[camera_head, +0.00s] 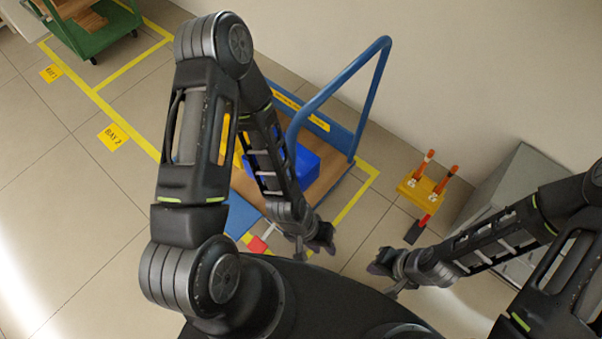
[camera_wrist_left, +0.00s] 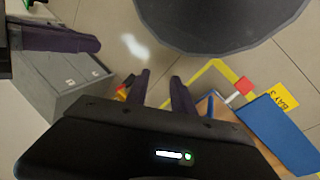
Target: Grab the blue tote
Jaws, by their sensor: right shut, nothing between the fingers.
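The blue tote (camera_head: 304,164) sits on the wooden deck of the blue-framed cart (camera_head: 327,185) in the head view. My left arm crosses in front and hides part of it. My left gripper (camera_head: 321,243) is off the cart's near end, apart from the tote. In the left wrist view its two fingers (camera_wrist_left: 160,76) stand apart with nothing between them, and I cannot make out the tote there. My right gripper (camera_head: 381,272) is shut and empty, to the right of the cart and away from the tote.
The cart's blue handle (camera_head: 375,95) rises behind the tote. A yellow stand (camera_head: 421,191) with orange-topped posts and a grey cabinet (camera_head: 527,172) are at the right. A green cart (camera_head: 91,35) stands at the far left. The floor at left is clear.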

